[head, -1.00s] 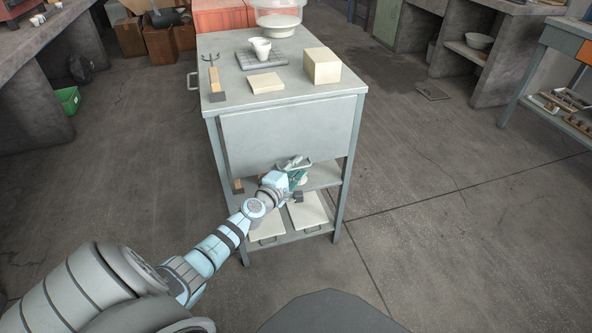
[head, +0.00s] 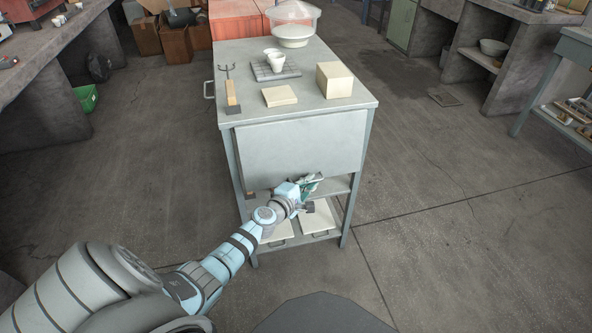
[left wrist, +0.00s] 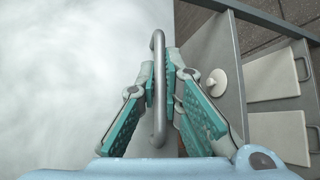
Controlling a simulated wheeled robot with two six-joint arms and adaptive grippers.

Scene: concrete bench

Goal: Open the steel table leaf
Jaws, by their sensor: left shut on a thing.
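The steel table (head: 340,104) has a flat grey leaf (head: 300,152) hanging down over its front. The leaf slants steeply downward below the tabletop's front edge. My left gripper (head: 309,186) is at the leaf's lower edge in the head view. In the left wrist view its teal-padded fingers (left wrist: 159,88) are shut on the leaf's curved bar handle (left wrist: 158,45). The pale leaf surface fills the left of that view. The handle is mostly hidden behind the gripper in the head view. My right gripper is not in view.
A lower shelf with pale trays (head: 318,220) lies below the leaf.

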